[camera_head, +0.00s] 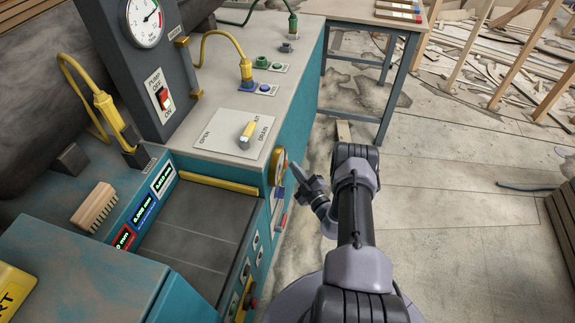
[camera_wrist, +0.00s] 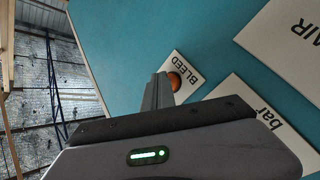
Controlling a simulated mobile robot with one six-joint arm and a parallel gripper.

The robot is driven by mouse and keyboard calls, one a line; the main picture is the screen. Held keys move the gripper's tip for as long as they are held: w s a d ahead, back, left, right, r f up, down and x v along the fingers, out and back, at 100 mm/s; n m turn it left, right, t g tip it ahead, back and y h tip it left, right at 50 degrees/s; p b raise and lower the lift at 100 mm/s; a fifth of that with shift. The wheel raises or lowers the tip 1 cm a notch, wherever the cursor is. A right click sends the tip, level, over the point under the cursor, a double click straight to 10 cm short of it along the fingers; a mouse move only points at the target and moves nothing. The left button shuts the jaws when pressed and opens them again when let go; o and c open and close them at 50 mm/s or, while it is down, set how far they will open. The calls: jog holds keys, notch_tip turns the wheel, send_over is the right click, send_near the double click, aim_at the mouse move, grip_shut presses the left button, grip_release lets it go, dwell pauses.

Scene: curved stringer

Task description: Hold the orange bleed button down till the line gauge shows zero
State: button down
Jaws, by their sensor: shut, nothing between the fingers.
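The orange bleed button (camera_wrist: 175,81) shows in the wrist view, set in a white plate marked BLEED (camera_wrist: 188,77) on a teal panel. My gripper (camera_wrist: 160,78) is shut and empty; its fingertips are right beside the button and partly overlap it in that view. I cannot tell whether they touch or press it. In the head view my gripper (camera_head: 292,166) is at the bench's teal end face, and the button is hidden there. A round gauge (camera_head: 278,167) on that face is seen edge-on, unreadable. A larger white dial (camera_head: 145,22) is on the grey column. I cannot tell which is the line gauge.
Plates marked "bar" (camera_wrist: 255,117) and AIR (camera_wrist: 290,45) lie right of the button in the wrist view. A valve with a yellow handle (camera_head: 247,134) stands on the bench top. A wooden brush (camera_head: 94,207) lies at left. Open floor is at right.

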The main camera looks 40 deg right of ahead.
jog(key=shift+s+d, duration=0.35)
jog(key=shift+s, duration=0.1)
jog(key=s+d+b, duration=0.1)
jog(key=s+d, duration=0.2)
jog(key=shift+s+d, duration=0.15)
jog(key=shift+s, duration=0.25)
dwell(0.4)
